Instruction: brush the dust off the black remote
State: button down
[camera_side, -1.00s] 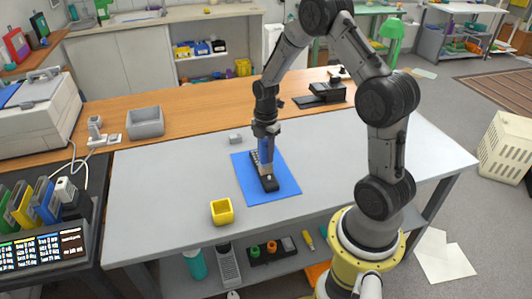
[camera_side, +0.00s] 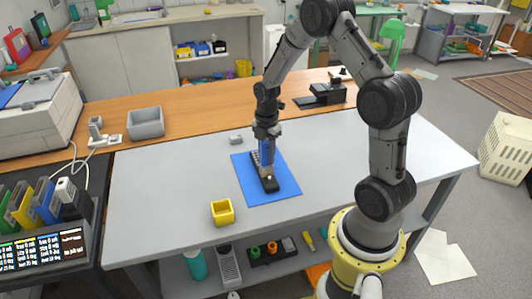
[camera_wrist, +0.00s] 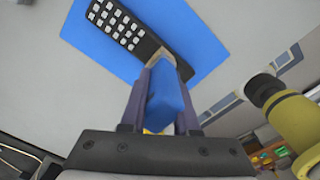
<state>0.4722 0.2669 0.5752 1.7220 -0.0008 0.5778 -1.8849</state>
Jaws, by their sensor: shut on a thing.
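The black remote (camera_side: 270,184) with pale keys lies on a blue mat (camera_side: 284,192) on the grey table. Its keys show in the wrist view (camera_wrist: 122,25). My gripper (camera_side: 267,141) is above the remote, pointing down, shut on a blue-handled brush (camera_side: 267,152). In the wrist view the brush (camera_wrist: 167,105) stands between my fingers, with pale bristles (camera_wrist: 161,57) at the remote's near part. The bristles seem to touch the remote, partly hiding it. I cannot make out dust on it.
A yellow cup (camera_side: 222,212) stands left of the mat near the table's front edge. A grey bin (camera_side: 146,123) is at the back left. The table's left and right parts are clear.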

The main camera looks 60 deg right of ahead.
jog(key=shift+w+d, duration=0.8)
jog(key=shift+s+a, duration=0.45)
jog(key=shift+r, duration=0.1)
notch_tip(320, 180, up, 7)
dwell(0.4)
dwell(0.5)
